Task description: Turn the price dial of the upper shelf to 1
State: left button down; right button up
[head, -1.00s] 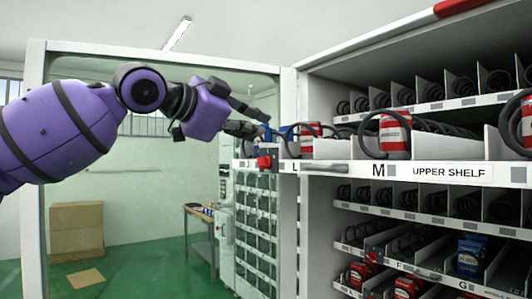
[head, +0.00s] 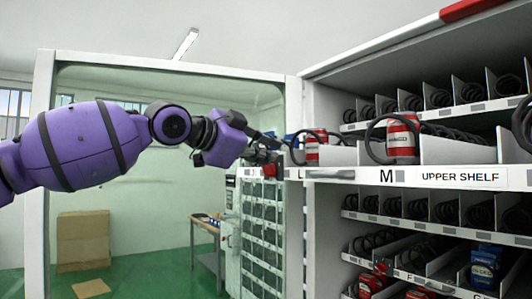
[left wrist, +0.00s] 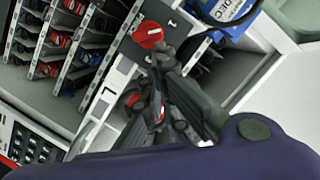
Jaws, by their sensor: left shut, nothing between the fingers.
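The red price dial (head: 269,170) sits at the left end of the upper shelf's front edge. My left gripper (head: 270,148) is just above the dial in the head view. In the left wrist view its dark fingertips (left wrist: 161,56) are together and empty, close beside the dial's lower right edge; contact is unclear. My right gripper is not in view.
The upper shelf (head: 455,177) carries red-and-white cans (head: 402,138) in black coils. A blue-labelled item (left wrist: 228,10) lies close to the dial. A glass panel stands behind my left arm. Lower shelves hold blue and red packs.

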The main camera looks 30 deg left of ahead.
pick_arm(q)
jog(key=shift+w+a+f, duration=0.15)
jog(key=shift+w+a+f+n+b, duration=0.25)
jog(key=shift+a+f+n+b, duration=0.05)
jog(key=shift+n+b, duration=0.25)
jog(key=shift+a+n+g+b, duration=0.25)
jog(key=shift+n+g+b, duration=0.05)
jog(key=shift+n, duration=0.05)
jog(key=shift+s+r+n+h, duration=0.1)
jog(key=shift+r+n+h, duration=0.15)
jog(key=shift+n+h, duration=0.05)
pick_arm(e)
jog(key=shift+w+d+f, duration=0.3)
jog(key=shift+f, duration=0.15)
